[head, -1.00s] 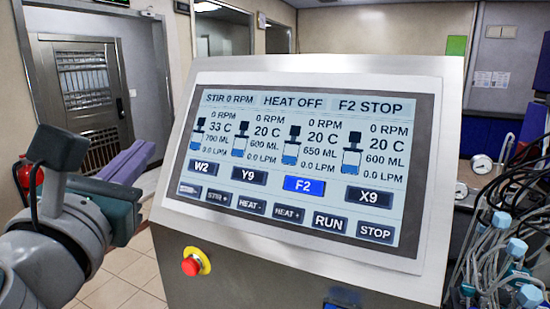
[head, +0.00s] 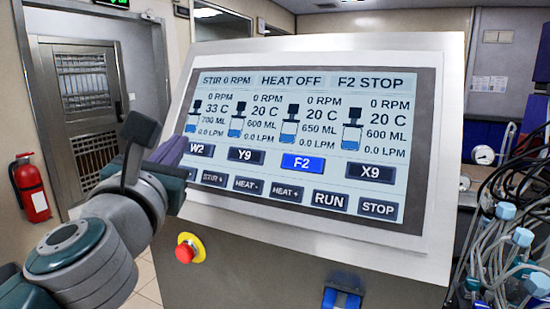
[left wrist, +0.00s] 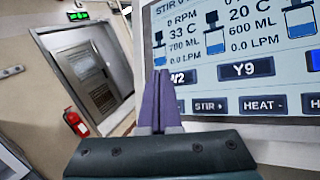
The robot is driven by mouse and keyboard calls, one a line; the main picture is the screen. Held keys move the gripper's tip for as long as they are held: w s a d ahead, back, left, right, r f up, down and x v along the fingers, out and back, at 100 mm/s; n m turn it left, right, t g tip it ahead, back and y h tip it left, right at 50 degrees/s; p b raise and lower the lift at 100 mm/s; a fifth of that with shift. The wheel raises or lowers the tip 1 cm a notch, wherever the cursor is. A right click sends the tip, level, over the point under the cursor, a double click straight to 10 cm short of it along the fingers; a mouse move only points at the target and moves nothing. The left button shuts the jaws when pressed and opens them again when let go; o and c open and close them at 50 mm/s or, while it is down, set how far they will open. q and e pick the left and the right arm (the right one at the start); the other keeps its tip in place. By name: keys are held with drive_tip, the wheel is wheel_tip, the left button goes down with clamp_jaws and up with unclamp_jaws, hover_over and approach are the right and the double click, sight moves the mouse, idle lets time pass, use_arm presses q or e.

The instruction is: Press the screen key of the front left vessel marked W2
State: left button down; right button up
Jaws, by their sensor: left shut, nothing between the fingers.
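The tilted touch screen (head: 300,130) fills the middle of the head view. Its W2 key (head: 203,150) is dark with white letters, at the left end of the upper key row, and its left edge is partly covered by my gripper. My left gripper (head: 180,143) is shut and empty, its purple fingers at the screen's left edge beside W2. In the left wrist view the fingers (left wrist: 158,75) point up just left of the W2 key (left wrist: 184,77), covering its left part. I cannot tell whether they touch the screen. The F2 key (head: 302,163) is lit blue, and the top line reads F2 STOP.
Y9 (head: 246,156) and X9 (head: 371,172) are dark keys in the same row, with STIR, HEAT, RUN and STOP keys below. A red emergency button (head: 186,250) sits on the console front. Tubes and cables (head: 505,235) crowd the right side.

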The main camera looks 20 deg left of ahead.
use_arm(q)
drive_tip(key=shift+w+f, duration=0.25)
drive_tip(key=shift+w, duration=0.25)
idle(0.4)
idle(1.4)
drive_tip(key=shift+w+f+b, duration=0.2)
drive_tip(key=shift+w+b, duration=0.15)
drive_tip(key=shift+b, duration=0.1)
drive_tip(key=shift+w+d+f, duration=0.1)
drive_tip(key=shift+w+f, duration=0.1)
drive_tip(key=shift+w, duration=0.1)
idle(0.4)
idle(0.4)
drive_tip(key=shift+s+r+p, duration=0.4)
drive_tip(key=shift+s, duration=0.3)
drive_tip(key=shift+r, duration=0.1)
